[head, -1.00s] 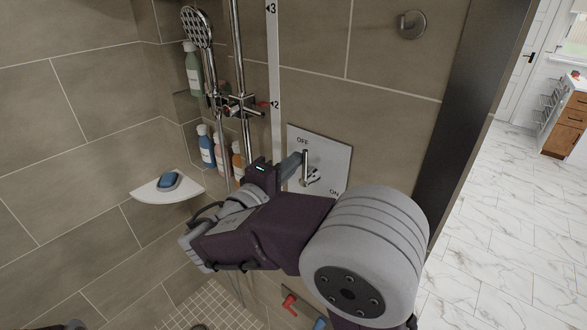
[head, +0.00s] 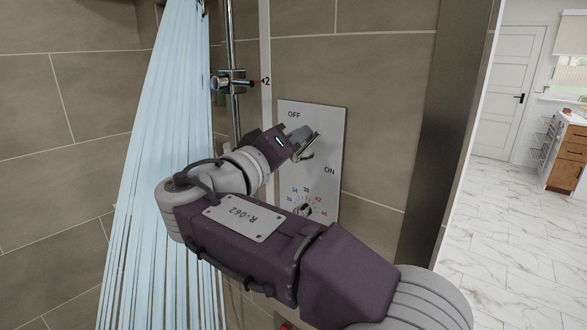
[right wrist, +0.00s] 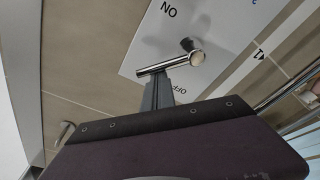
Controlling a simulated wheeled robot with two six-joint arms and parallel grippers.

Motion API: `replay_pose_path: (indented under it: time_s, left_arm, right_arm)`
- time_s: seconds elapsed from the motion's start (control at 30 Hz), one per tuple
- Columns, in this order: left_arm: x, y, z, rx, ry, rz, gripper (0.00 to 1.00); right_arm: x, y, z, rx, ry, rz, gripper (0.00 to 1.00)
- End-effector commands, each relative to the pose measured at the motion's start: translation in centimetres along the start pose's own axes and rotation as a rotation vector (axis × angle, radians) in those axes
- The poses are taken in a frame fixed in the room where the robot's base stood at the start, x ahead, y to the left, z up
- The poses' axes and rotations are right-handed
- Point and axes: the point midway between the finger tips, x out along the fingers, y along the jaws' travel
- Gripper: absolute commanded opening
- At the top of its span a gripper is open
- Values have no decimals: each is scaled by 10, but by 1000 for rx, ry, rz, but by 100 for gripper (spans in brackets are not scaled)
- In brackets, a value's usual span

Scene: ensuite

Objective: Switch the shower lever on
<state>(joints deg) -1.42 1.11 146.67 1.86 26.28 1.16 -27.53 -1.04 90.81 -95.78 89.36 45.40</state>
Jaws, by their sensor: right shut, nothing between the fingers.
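The shower lever (head: 306,150) is a chrome bar on a white wall panel (head: 328,120) marked OFF at the upper left and ON at the right. It tilts up and to the right, between the two marks. In the right wrist view, the lever (right wrist: 181,64) lies across the tips of my right gripper (right wrist: 158,90). My right gripper (head: 299,135) is shut and empty, up against the lever or very close; contact is hard to tell. My left gripper is not in view.
A temperature dial (head: 304,209) sits low on the panel, partly behind my right arm. A chrome riser pipe (head: 231,50) with a holder (head: 232,82) stands left of the panel. A dark wall edge (head: 445,130) is at the right, with open marble floor (head: 510,230) beyond.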

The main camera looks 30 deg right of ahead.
Motion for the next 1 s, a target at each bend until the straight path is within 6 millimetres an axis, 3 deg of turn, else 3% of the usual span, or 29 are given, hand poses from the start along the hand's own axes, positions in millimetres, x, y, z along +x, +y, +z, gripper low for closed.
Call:
replay_pose_path:
  time_s: [0.03,0.4,0.7,1.0]
  left_arm:
    - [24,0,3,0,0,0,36]
    - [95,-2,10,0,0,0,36]
    - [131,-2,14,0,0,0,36]
    - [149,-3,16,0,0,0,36]
  right_arm:
    - [-2,-8,12,45,-1,6,0]
    - [-4,-4,30,389,-1,55,0]
    - [-6,-4,41,624,-1,89,0]
    - [-7,-5,47,769,-1,109,0]
